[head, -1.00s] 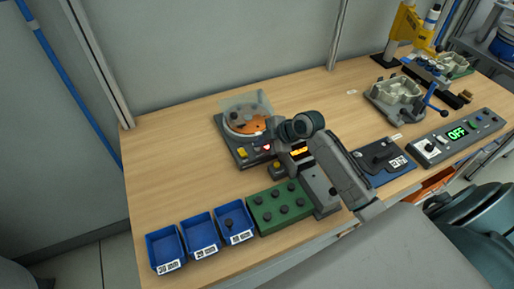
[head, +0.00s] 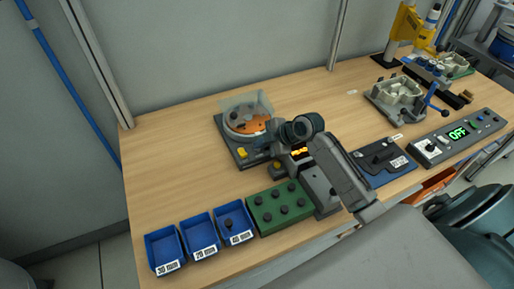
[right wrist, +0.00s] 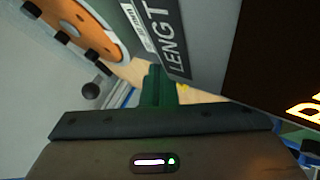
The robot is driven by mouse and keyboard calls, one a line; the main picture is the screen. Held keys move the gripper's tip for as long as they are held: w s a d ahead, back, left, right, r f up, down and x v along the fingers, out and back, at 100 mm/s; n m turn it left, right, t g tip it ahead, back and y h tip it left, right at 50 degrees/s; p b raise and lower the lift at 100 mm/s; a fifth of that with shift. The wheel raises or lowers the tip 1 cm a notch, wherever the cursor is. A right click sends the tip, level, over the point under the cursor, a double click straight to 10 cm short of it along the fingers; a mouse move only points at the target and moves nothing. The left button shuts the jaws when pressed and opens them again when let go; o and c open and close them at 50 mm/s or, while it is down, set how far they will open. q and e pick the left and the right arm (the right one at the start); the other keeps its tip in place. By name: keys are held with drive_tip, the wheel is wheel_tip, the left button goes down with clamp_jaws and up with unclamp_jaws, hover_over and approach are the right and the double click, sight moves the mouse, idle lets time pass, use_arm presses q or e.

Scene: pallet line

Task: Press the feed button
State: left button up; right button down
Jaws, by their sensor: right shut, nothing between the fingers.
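The feeder (head: 226,140), a grey base with a round bowl and an orange disc (head: 252,126), stands at the middle back of the table. A yellow button (head: 242,153) sits on its front panel; I cannot read which control is the feed button. My right gripper (head: 271,151) is low over the feeder's front right corner, shut and empty, partly hidden by its own wrist. In the right wrist view its closed green fingers (right wrist: 158,85) point toward the table beside a panel lettered "LENGT" (right wrist: 176,42). Contact with a button cannot be told. My left gripper is not in view.
An amber display (head: 299,152) is right beside my gripper. A green block with black knobs (head: 280,208) and blue bins (head: 163,250) stand in front. The table's left side is clear.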

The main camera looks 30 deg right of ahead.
drive_tip(key=shift+r+p, duration=0.65)
drive_tip(key=shift+r, duration=0.3)
wheel_tip(320, 180, up, 5)
drive_tip(key=p, duration=0.3)
drive_tip(key=shift+f, duration=0.2)
idle(0.6)
